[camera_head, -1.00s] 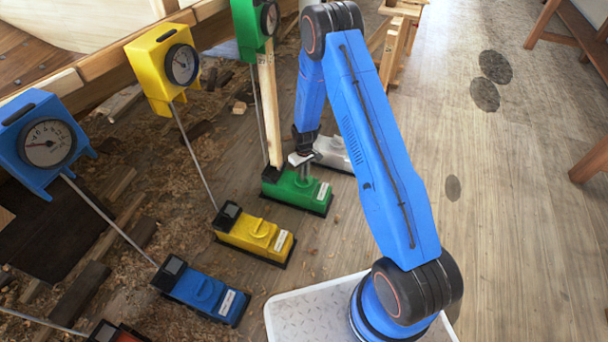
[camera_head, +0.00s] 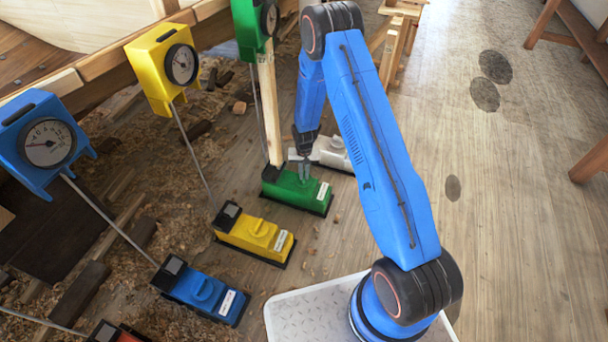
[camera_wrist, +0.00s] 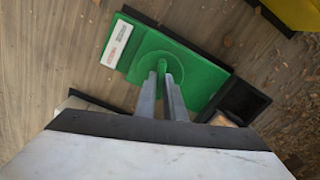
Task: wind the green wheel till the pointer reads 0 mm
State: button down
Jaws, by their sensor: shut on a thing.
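The green box (camera_head: 314,196) stands on the floor with a white label at its right end. In the wrist view its round green wheel (camera_wrist: 182,88) shows, with a raised grip bar across it. My gripper (camera_head: 304,168) points down over this box. In the wrist view my gripper (camera_wrist: 162,82) has its two fingers on either side of the wheel's bar, shut on it. The green gauge (camera_head: 249,28) is at the top of the head view. Its dial (camera_head: 269,18) is seen at a steep angle, and the pointer's reading cannot be made out.
A yellow box (camera_head: 262,236), a blue box (camera_head: 205,294) and a red box stand in a row nearer. A pale grey box (camera_head: 332,153) is just beyond the green one. A wooden post (camera_head: 269,110) rises beside the green box. Open floor (camera_head: 500,230) lies to the right.

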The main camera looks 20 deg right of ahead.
aim_at(304, 175)
jog(key=shift+m, duration=1.8)
jog(key=c, duration=1.8)
grip_release()
jog(key=shift+c, duration=0.2)
notch_tip(304, 175, up, 17)
jog(key=shift+r, duration=0.2)
